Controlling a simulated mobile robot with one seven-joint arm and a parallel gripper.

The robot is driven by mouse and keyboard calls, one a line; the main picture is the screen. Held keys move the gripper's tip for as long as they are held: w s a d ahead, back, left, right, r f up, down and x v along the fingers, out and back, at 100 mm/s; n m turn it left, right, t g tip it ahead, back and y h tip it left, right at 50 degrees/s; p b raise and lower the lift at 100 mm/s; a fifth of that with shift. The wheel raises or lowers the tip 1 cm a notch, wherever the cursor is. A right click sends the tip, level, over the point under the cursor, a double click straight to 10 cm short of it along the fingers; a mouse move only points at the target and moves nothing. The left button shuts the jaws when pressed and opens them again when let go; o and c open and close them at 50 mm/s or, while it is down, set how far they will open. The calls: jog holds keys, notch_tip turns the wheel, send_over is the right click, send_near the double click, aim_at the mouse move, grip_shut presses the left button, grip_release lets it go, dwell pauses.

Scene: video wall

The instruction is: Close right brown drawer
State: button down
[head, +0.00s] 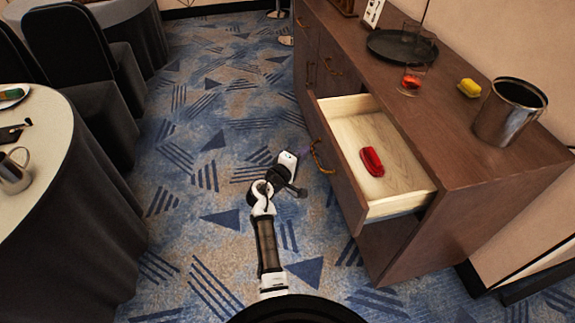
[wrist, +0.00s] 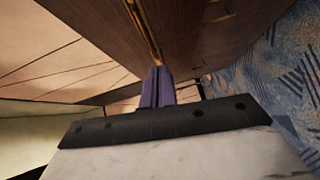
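The right brown drawer (head: 341,181) is pulled out of the cabinet, showing its pale wooden inside. A red object (head: 371,161) lies in it. The brass handle (head: 320,158) is on the drawer's front face. My gripper (head: 302,153) is just left of the handle, in front of the drawer. In the wrist view the purple fingers of my gripper (wrist: 157,87) are together with nothing visible between them. They point at a brown wood front (wrist: 195,40) with a brass handle (wrist: 143,28) running up from near the fingertips. I cannot tell if they touch it.
The brown cabinet top (head: 440,120) carries a black tray (head: 392,46), a glass with red contents (head: 412,79), a yellow item (head: 469,88) and a metal bucket (head: 509,112). A round table (head: 50,150) and dark chairs (head: 75,50) stand left. Patterned carpet between is clear.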

aim_at(364, 150)
jog(key=w+d, duration=0.2)
jog(key=d, duration=0.4)
jog(key=w+d, duration=0.2)
jog(key=d, duration=0.5)
jog(key=w+d+b, duration=0.1)
jog(key=w+d, duration=0.1)
jog(key=d, duration=0.5)
jog(key=shift+w+d, duration=0.1)
jog(key=shift+w, duration=0.2)
jog(key=shift+d, duration=0.2)
